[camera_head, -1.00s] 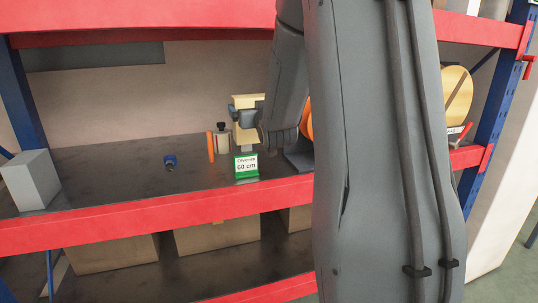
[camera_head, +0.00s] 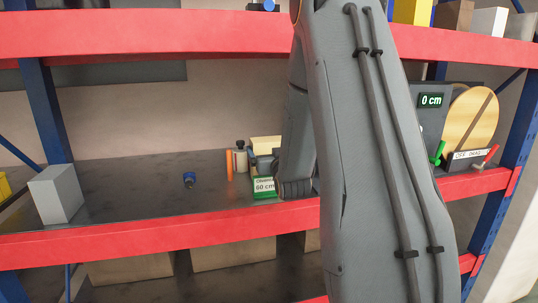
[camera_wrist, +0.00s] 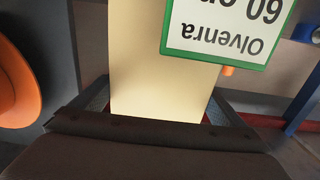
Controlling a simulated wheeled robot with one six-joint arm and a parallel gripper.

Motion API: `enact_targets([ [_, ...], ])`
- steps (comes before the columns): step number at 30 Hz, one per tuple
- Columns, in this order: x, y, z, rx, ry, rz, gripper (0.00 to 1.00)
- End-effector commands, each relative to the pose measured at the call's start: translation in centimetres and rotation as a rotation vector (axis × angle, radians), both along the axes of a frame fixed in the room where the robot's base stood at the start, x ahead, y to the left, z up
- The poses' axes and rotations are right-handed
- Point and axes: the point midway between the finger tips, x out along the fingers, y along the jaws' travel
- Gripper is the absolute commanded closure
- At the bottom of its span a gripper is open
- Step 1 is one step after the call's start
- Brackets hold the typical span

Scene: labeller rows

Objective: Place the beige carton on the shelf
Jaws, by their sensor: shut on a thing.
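My gripper (camera_head: 264,161) is shut on the beige carton (camera_head: 266,143), behind the green-framed card (camera_head: 264,188) that reads 60 cm. In the wrist view the beige carton (camera_wrist: 150,60) stands out between my gripper's two fingers (camera_wrist: 160,108), and the card (camera_wrist: 222,35) covers part of it. The carton is over the dark shelf board (camera_head: 130,198), close to its surface. The card and my gripper hide the carton's lower part, so I cannot tell whether it touches the board.
A bottle (camera_head: 241,158) and an orange cylinder (camera_head: 229,165) stand just left of the carton. A small blue item (camera_head: 189,180) and a grey box (camera_head: 57,193) are further left, with bare board between. A round disc machine (camera_head: 470,118) stands at right. A red beam (camera_head: 150,228) edges the shelf.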

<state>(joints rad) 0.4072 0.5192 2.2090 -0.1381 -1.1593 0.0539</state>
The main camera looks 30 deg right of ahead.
Motion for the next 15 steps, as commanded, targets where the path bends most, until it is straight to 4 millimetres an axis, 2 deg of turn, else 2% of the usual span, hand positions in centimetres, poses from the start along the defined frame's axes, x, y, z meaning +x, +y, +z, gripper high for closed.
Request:
enact_targets([
  [6, 0.1, 0.0, -1.4, -0.002, -0.006, 0.001, 0.67],
  [15, 0.1, 0.0, -1.6, -0.002, -0.007, 0.001, 0.67],
])
